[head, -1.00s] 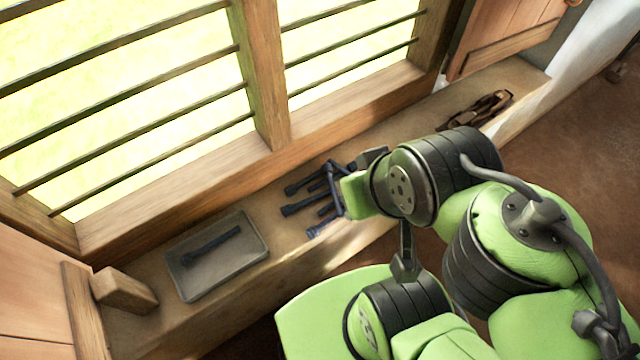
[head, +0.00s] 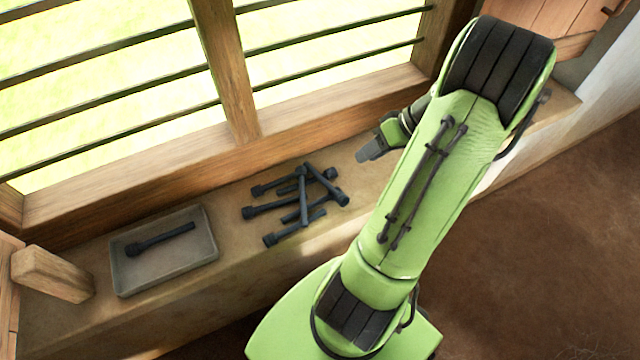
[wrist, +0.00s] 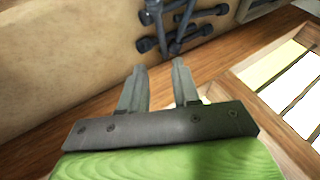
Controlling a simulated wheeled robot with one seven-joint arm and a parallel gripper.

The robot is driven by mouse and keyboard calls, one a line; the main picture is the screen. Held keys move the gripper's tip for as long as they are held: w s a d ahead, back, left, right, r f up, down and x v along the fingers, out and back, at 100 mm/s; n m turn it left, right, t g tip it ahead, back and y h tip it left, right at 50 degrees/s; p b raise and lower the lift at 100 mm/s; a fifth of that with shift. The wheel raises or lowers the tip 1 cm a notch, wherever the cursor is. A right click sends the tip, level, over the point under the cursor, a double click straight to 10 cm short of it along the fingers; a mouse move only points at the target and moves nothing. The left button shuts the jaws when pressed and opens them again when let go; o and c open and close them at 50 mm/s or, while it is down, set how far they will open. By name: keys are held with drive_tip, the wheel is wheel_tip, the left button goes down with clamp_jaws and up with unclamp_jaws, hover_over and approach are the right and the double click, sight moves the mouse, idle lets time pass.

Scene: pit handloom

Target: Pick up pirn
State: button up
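Several dark blue-grey pirns (head: 303,200) lie crossed in a loose pile on the window ledge. The pile also shows at the top of the wrist view (wrist: 175,35). Another pirn (head: 160,240) lies alone in a shallow grey tray (head: 208,250) to the left of the pile. My gripper (head: 368,153) is to the right of the pile, apart from it. In the wrist view my gripper (wrist: 158,67) shows two separated fingers with nothing between them. The pile is beyond the fingertips. My arm hides part of the gripper in the head view.
The plastered ledge (head: 85,315) runs below a barred wooden window frame (head: 240,110). A wooden block (head: 52,275) sits left of the tray. The ledge between tray and pile is clear. A brown floor (head: 540,260) lies to the right.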

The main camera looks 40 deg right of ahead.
sight(328, 182)
drive_tip(key=b+x, duration=0.6)
drive_tip(key=x, duration=0.9)
drive_tip(key=shift+a+f, duration=0.15)
drive_tip(key=shift+a, duration=0.05)
clamp_jaws()
